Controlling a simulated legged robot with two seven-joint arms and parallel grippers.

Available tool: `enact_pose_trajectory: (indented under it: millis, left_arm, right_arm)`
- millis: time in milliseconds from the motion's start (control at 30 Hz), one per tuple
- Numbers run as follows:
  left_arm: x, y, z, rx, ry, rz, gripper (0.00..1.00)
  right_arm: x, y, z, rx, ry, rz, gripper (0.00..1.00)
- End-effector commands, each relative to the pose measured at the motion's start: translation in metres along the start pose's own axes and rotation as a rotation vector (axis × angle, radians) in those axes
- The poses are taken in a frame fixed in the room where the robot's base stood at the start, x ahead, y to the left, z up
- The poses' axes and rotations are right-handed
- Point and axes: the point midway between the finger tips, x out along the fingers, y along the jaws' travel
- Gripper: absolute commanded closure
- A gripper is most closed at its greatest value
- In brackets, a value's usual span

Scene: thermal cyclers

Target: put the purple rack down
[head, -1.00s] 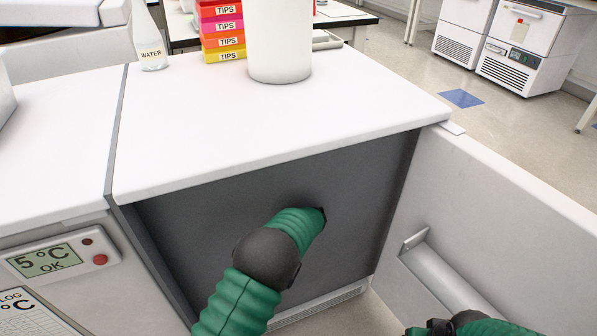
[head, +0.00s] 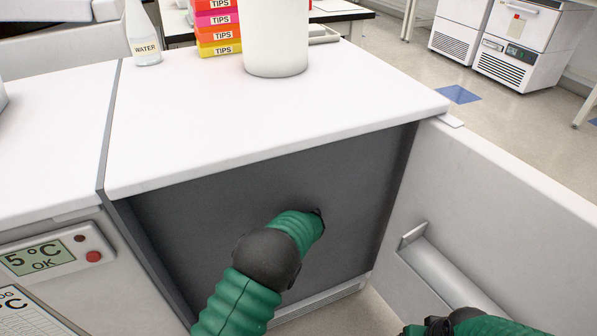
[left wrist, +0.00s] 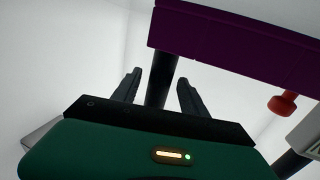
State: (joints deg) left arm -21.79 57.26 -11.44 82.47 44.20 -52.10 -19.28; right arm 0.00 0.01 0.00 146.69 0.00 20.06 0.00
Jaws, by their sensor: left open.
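The purple rack (left wrist: 235,42) shows in the left wrist view as a dark purple slab across the upper right, just beyond my fingers. My left gripper (left wrist: 158,80) has its two fingers spread apart. A thick black post stands between them, reaching up to the rack's edge; whether it belongs to the rack I cannot tell. In the head view my left arm reaches into the dark cabinet front, so the gripper and rack are hidden there. My right arm is at the bottom right by the door handle (head: 440,270); its fingers are not clear.
White walls surround the left wrist; a red knob (left wrist: 283,104) hangs below the rack. The open door (head: 510,190) stands to the right. The white worktop (head: 240,125) above holds a white cylinder (head: 275,40), tip boxes (head: 217,30) and a water bottle (head: 144,40).

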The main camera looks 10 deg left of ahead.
Motion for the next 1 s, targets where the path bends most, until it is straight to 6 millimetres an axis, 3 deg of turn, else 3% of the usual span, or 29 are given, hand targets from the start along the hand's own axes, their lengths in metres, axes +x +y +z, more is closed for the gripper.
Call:
enact_pose_trajectory:
  millis: [200, 400, 667, 767, 833, 867, 933, 1000]
  left_arm:
    - [-0.056, 0.001, -0.008, 0.003, -0.003, 0.004, 0.49]
    - [-0.096, 0.001, -0.004, 0.001, -0.001, 0.003, 0.49]
    - [-0.106, -0.001, -0.002, -0.002, -0.012, 0.006, 0.49]
    - [-0.105, -0.010, -0.001, -0.020, -0.131, 0.047, 0.49]
    - [-0.117, -0.023, 0.004, -0.032, -0.300, 0.107, 0.49]
    - [-0.129, -0.031, 0.008, -0.033, -0.392, 0.139, 0.49]
    - [-0.172, -0.055, 0.019, -0.016, -0.620, 0.212, 0.49]
    - [-0.233, -0.086, 0.029, 0.028, -0.843, 0.264, 0.49]
  right_arm:
    - [-0.033, 0.000, -0.008, 0.000, 0.001, 0.000, 0.24]
    - [-0.047, 0.000, -0.011, 0.000, 0.000, 0.000, 0.24]
    - [-0.047, 0.000, -0.011, 0.000, 0.000, 0.000, 0.24]
    - [-0.047, 0.000, -0.011, 0.000, 0.000, 0.000, 0.24]
    - [-0.047, 0.000, -0.011, 0.000, 0.000, 0.000, 0.24]
    - [-0.047, 0.000, -0.011, 0.000, 0.000, 0.000, 0.24]
    - [-0.047, 0.000, -0.011, 0.000, 0.000, 0.000, 0.24]
    - [-0.047, 0.000, -0.011, 0.000, 0.000, 0.000, 0.24]
